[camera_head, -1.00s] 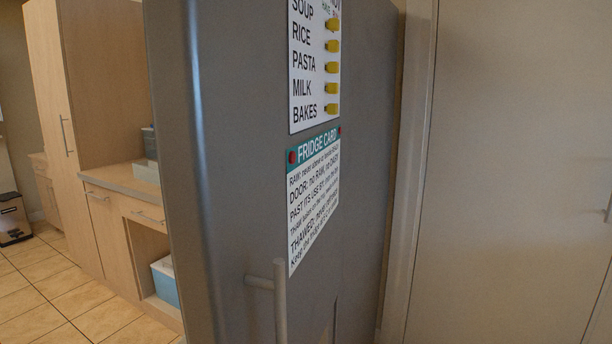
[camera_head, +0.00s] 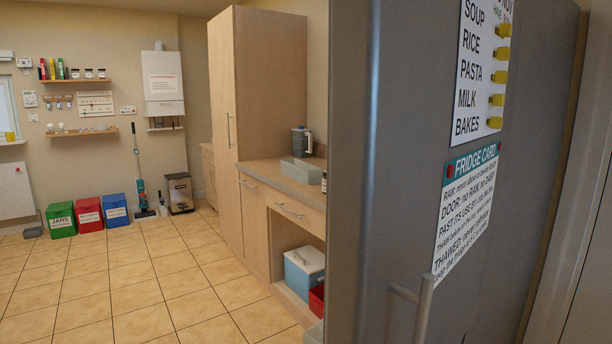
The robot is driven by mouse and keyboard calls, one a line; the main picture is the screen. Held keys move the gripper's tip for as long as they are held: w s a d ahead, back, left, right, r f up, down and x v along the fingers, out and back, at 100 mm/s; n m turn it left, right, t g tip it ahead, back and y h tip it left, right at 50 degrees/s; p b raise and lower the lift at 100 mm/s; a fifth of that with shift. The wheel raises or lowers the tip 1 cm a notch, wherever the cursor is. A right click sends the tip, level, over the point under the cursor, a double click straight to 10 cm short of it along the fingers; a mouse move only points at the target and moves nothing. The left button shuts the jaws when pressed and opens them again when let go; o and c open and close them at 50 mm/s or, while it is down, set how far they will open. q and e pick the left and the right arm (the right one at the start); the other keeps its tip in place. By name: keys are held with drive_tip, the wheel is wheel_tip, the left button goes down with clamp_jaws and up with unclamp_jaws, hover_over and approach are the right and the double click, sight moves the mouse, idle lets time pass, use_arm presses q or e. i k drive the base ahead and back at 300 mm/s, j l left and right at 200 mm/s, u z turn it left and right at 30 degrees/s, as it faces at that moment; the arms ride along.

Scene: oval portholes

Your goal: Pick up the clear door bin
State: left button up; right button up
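No clear door bin shows in the head view. A large grey fridge door (camera_head: 400,130) fills the right half of the picture, with a bar handle (camera_head: 420,300) low on it. A white fridge card (camera_head: 465,210) with a teal heading and a list of foods with yellow markers (camera_head: 480,75) are fixed to it. What is behind the door is hidden. Neither of my grippers is in view.
Open tiled floor (camera_head: 130,285) lies to the left. A tall wooden cupboard (camera_head: 262,120) and a counter (camera_head: 285,180) stand beside the fridge. A cool box (camera_head: 304,270) sits under the counter. Green, red and blue bins (camera_head: 90,215) line the far wall.

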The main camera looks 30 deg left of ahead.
sight(301, 171)
drive_tip(key=j+z, duration=0.1)
drive_tip(key=j, duration=0.6)
drive_tip(key=k+j+z, duration=0.1)
drive_tip(key=j, duration=0.6)
drive_tip(key=i+j+z, duration=0.1)
drive_tip(key=j+z, duration=0.15)
drive_tip(key=j, duration=0.65)
drive_tip(key=i+j+z, duration=0.15)
drive_tip(key=j, duration=0.3)
drive_tip(key=j+z, duration=0.15)
drive_tip(key=j, duration=0.3)
drive_tip(key=i+j+z, duration=0.3)
drive_tip(key=j, duration=0.6)
drive_tip(key=i+j+z, duration=0.1)
drive_tip(key=j+z, duration=0.15)
drive_tip(key=j, duration=0.6)
drive_tip(key=j+z, duration=0.3)
drive_tip(key=j, duration=0.65)
drive_tip(key=i, duration=0.05)
